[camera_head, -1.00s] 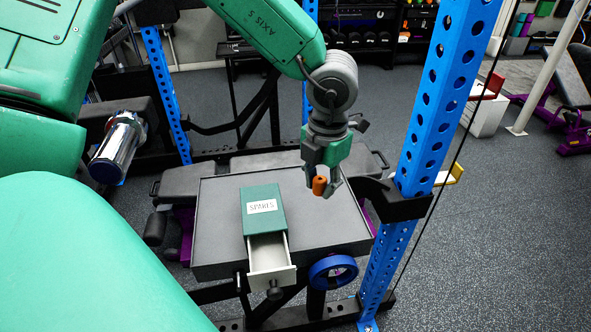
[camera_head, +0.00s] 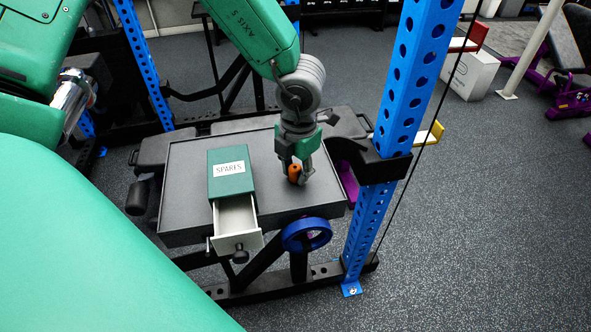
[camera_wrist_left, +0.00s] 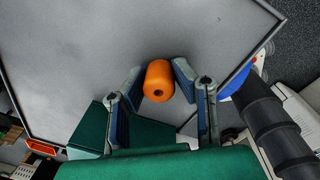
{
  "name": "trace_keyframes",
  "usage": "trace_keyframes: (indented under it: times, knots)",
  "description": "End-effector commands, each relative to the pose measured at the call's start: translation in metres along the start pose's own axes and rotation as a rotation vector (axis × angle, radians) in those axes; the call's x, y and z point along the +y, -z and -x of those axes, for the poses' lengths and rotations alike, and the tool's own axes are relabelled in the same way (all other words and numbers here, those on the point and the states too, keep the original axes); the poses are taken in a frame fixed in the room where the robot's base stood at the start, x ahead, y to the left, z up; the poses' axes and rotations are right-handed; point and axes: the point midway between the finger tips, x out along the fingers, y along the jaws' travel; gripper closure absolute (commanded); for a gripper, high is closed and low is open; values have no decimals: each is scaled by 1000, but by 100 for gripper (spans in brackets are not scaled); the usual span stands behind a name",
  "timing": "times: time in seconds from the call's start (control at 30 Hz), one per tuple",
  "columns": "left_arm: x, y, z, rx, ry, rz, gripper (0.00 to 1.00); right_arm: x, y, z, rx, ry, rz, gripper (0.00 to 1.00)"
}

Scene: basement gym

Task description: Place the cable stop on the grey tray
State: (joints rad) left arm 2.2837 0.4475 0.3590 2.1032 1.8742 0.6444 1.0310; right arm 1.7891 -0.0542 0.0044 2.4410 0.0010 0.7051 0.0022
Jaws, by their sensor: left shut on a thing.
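The cable stop is a small orange cylinder (camera_head: 294,173) with a hole in its end; it also shows in the left wrist view (camera_wrist_left: 159,81). My left gripper (camera_head: 297,180) is shut on it, with one finger on each side (camera_wrist_left: 159,88). The grey tray (camera_head: 185,185) is a wide, shallow, dark-rimmed surface below. The gripper points down over the tray's right part, with the cable stop low over its surface. I cannot tell whether the cable stop touches the tray. My right gripper is not in view.
A green box labelled SPARES (camera_head: 230,175) stands on the tray, left of the gripper, with its pale drawer (camera_head: 236,222) pulled out toward the front. A blue perforated post (camera_head: 398,110) rises close on the right. A blue handwheel (camera_head: 306,235) is at the tray's front edge.

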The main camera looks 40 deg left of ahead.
Motion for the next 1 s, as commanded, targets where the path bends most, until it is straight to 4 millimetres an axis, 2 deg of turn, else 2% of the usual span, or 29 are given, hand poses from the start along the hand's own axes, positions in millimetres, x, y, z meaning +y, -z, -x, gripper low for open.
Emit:
trace_keyframes:
  times: [0.03,0.3,0.33,0.37,0.4,0.77,0.87,1.0]
  knots:
    - [2,0,-5,1,1,2,97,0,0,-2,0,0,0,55]
    - [3,0,-6,-1,5,2,97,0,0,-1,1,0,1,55]
    - [3,0,-6,-2,4,2,70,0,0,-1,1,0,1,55]
    - [2,0,-5,-2,3,2,59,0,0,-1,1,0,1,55]
    - [2,0,-5,-1,2,2,56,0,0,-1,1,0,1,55]
    - [-1,-1,1,-2,-1,3,56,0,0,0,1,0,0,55]
    - [1,-1,14,-5,3,3,56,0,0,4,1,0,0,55]
    - [2,-1,42,-6,4,4,56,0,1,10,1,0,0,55]
